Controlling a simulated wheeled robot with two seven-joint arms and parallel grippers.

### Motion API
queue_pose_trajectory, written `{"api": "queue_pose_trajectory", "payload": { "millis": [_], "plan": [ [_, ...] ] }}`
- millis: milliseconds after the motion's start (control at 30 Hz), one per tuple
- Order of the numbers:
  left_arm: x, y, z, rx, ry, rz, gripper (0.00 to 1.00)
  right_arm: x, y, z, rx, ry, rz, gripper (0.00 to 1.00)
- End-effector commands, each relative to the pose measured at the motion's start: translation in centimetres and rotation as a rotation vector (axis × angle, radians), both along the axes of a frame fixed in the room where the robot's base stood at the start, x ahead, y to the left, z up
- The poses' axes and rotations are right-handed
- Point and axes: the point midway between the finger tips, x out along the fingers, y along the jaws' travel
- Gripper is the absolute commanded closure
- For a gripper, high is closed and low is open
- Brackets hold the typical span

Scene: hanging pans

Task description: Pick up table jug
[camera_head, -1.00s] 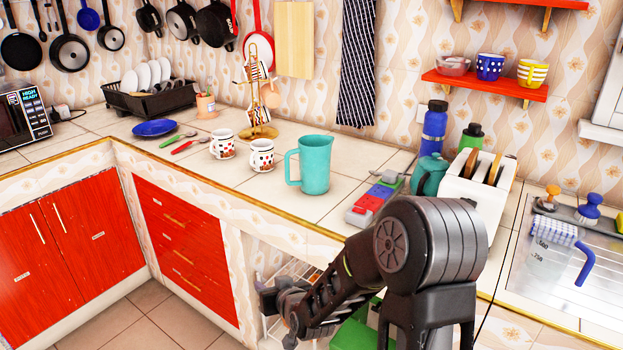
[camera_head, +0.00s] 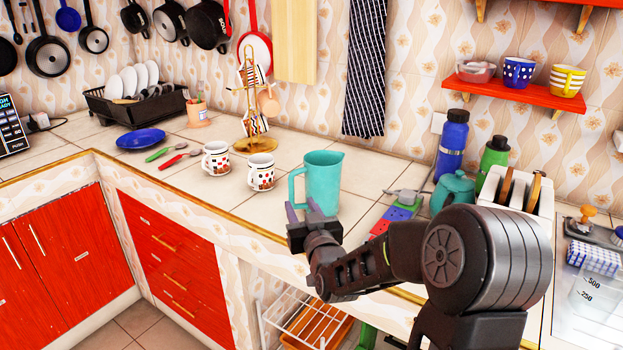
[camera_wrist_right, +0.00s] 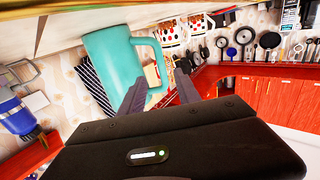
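The teal jug (camera_head: 323,180) stands upright on the tiled counter near its front edge, with its handle to the left. It also shows in the right wrist view (camera_wrist_right: 112,62), tilted by the camera angle. My right gripper (camera_head: 313,212) is in front of the jug's lower left side, close to the handle. In the right wrist view its two fingers (camera_wrist_right: 160,92) are spread apart, with the jug's handle showing near the left finger. Nothing is visibly held, and contact with the jug cannot be told. My left gripper is not in view.
Two patterned mugs (camera_head: 260,172) stand left of the jug, with a gold mug stand (camera_head: 250,110) behind them. A teal teapot (camera_head: 453,190) and a white toaster (camera_head: 515,190) stand to the right. Open counter lies behind the jug.

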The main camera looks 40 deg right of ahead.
Motion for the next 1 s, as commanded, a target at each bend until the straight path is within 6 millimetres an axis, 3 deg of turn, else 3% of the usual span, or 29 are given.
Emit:
{"api": "queue_pose_trajectory", "payload": {
  "millis": [367, 700, 1000],
  "plan": [
    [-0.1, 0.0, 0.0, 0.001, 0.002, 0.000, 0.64, 0.0, 0.0, 0.0, 0.000, 0.001, 0.000, 0.61],
    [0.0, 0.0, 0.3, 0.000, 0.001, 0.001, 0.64, 2.4, -1.0, 0.0, 0.000, 0.001, 0.000, 0.61],
    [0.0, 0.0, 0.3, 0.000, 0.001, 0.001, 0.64, 2.6, -1.0, 0.0, 0.000, 0.001, 0.000, 0.61]
  ]
}}
